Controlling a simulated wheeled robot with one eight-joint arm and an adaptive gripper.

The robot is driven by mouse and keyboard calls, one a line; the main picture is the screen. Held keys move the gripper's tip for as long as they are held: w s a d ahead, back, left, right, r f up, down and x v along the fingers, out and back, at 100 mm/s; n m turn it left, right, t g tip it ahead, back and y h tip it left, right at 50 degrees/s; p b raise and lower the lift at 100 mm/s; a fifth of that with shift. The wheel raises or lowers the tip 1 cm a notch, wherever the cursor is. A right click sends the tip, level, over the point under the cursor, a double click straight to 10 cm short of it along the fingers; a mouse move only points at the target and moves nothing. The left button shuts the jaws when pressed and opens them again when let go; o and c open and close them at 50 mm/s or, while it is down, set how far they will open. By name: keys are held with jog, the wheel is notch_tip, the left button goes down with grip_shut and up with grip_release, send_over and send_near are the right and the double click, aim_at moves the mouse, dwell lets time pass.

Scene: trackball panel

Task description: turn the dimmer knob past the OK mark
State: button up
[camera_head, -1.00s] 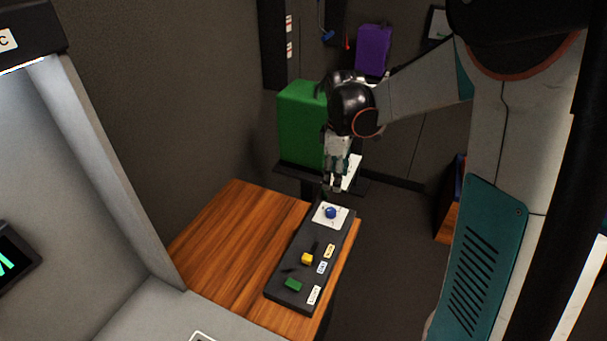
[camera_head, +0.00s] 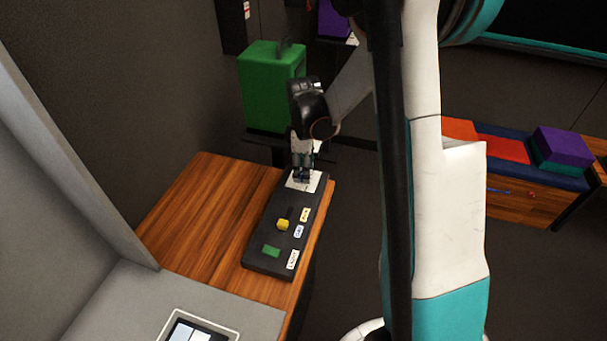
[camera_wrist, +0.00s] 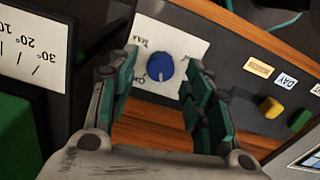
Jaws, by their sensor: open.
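The blue dimmer knob (camera_wrist: 160,66) sits on a white plate (camera_wrist: 172,40) with printed marks; "OK" shows at its lower left and another word above it, partly readable. The plate is at the far end of the dark panel (camera_head: 262,238). My gripper (camera_wrist: 165,100) is open, and its teal-padded fingers stand on either side of the knob in the wrist view, a gap visible between fingers and knob. In the head view my gripper (camera_head: 302,180) is over the white plate and hides the knob.
The panel also bears a yellow block (camera_head: 283,225), a green block (camera_head: 271,251) and small labels. It lies on a wooden table (camera_head: 190,215). A green box (camera_head: 270,88) stands behind. In the wrist view, a white angle scale (camera_wrist: 30,47) is at left.

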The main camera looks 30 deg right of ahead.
jog(key=shift+f, duration=0.8)
jog(key=shift+c, duration=0.2)
jog(key=c, duration=1)
jog(key=shift+c, duration=0.2)
